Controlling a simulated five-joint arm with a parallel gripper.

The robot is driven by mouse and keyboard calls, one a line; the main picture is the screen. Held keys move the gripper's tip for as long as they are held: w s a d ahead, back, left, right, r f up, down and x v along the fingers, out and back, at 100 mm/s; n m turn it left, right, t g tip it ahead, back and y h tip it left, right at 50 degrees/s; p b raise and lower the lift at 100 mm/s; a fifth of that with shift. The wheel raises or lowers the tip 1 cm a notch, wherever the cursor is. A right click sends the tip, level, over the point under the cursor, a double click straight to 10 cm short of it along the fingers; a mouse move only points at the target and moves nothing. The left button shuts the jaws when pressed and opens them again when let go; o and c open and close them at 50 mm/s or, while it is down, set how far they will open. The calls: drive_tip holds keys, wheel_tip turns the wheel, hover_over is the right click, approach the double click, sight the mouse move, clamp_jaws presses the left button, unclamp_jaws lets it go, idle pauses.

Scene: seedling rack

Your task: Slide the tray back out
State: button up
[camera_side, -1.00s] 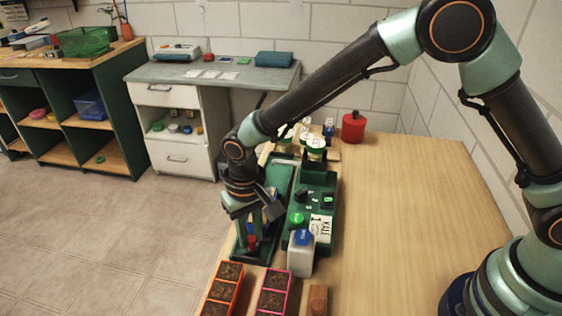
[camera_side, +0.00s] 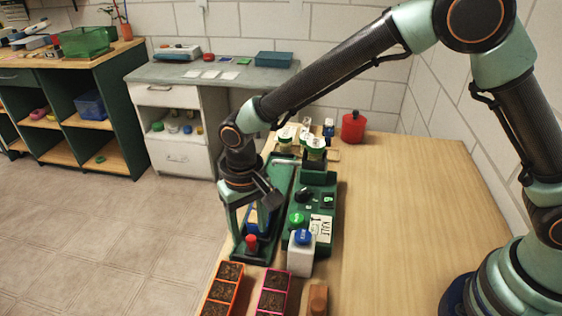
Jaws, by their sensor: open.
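A long dark green tray (camera_side: 283,185) lies along the left edge of the wooden table. A red knob (camera_side: 251,242) stands at its near end. A blue and yellow piece (camera_side: 254,219) shows behind the knob, partly covered by my gripper. My gripper (camera_side: 253,235) points down over the near end of the tray. Its fingers are apart, one on either side of the knob in the picture. I cannot tell whether they touch it. The gripper and wrist hide part of the tray's middle.
A green machine (camera_side: 315,200) with jars on top and a KALE label stands right of the tray. A white bottle with a blue cap (camera_side: 301,255) stands in front of it. Soil-filled seedling boxes (camera_side: 224,287) are at the front. The table's right side is clear.

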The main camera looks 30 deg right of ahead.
wheel_tip(320, 180, up, 10)
drive_tip(key=shift+f, duration=0.15)
idle(0.3)
drive_tip(key=s+d+r+t, duration=0.2)
drive_tip(key=d+r, duration=0.6)
drive_tip(key=d, duration=0.6)
drive_tip(key=s+d+t, duration=0.1)
drive_tip(key=s+d, duration=0.2)
drive_tip(key=d, duration=0.3)
drive_tip(key=s+d+r+t, duration=0.1)
drive_tip(key=s+d+t, duration=0.1)
drive_tip(key=s+d, duration=0.2)
drive_tip(key=shift+s+d+t, duration=0.25)
drive_tip(key=shift+d+t, duration=0.05)
drive_tip(key=shift+d, duration=0.8)
drive_tip(key=shift+r, duration=0.1)
